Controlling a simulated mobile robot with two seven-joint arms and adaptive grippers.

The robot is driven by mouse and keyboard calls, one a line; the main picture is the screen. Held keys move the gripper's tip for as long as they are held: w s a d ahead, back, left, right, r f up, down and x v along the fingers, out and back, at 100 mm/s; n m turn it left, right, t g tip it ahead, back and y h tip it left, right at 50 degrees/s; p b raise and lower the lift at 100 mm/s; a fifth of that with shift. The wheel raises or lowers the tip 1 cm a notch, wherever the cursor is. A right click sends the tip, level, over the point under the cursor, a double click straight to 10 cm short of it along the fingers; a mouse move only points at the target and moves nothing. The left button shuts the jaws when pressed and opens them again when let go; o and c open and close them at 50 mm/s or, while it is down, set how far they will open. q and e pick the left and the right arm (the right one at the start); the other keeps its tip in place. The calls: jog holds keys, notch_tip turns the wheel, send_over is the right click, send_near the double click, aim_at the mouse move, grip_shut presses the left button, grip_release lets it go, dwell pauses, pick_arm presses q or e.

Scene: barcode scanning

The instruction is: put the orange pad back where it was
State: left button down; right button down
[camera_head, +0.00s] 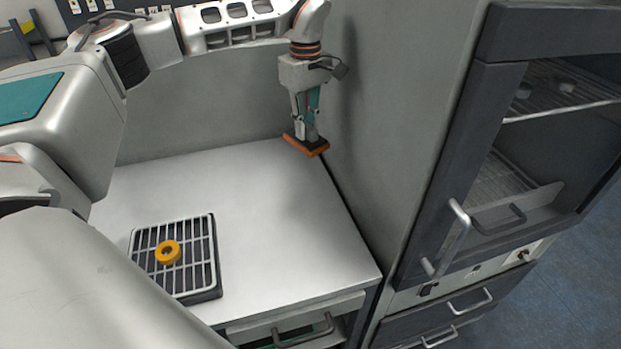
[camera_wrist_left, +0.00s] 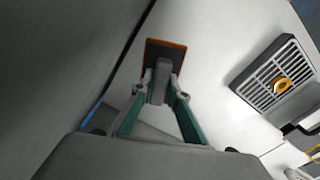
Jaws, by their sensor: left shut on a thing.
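The orange pad (camera_head: 305,145) is a flat piece with an orange edge. It is at the back right of the white worktop (camera_head: 300,230), near the grey side wall. My left gripper (camera_head: 308,132) points down and is shut on a grey grip on top of the pad. In the left wrist view the pad (camera_wrist_left: 165,56) shows a dark face with an orange border beyond the fingertips (camera_wrist_left: 160,88). I cannot tell whether the pad touches the worktop. My right gripper is not in view.
A grated tray (camera_head: 213,285) stands at the front left of the worktop with a yellow-orange ring (camera_head: 168,252) on it. A cabinet with a dark-framed glass door (camera_head: 440,170) stands at the right. The middle of the worktop is clear.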

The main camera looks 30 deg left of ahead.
pick_arm(q)
notch_tip(320, 180, down, 15)
jog(key=shift+f+p, duration=0.15)
jog(key=shift+p, duration=0.15)
jog(key=shift+f, duration=0.15)
jog(key=c, duration=2)
grip_release()
jog(key=shift+o, duration=0.2)
notch_tip(320, 180, up, 12)
jog(key=shift+r+b, duration=0.15)
jog(key=shift+b, duration=0.3)
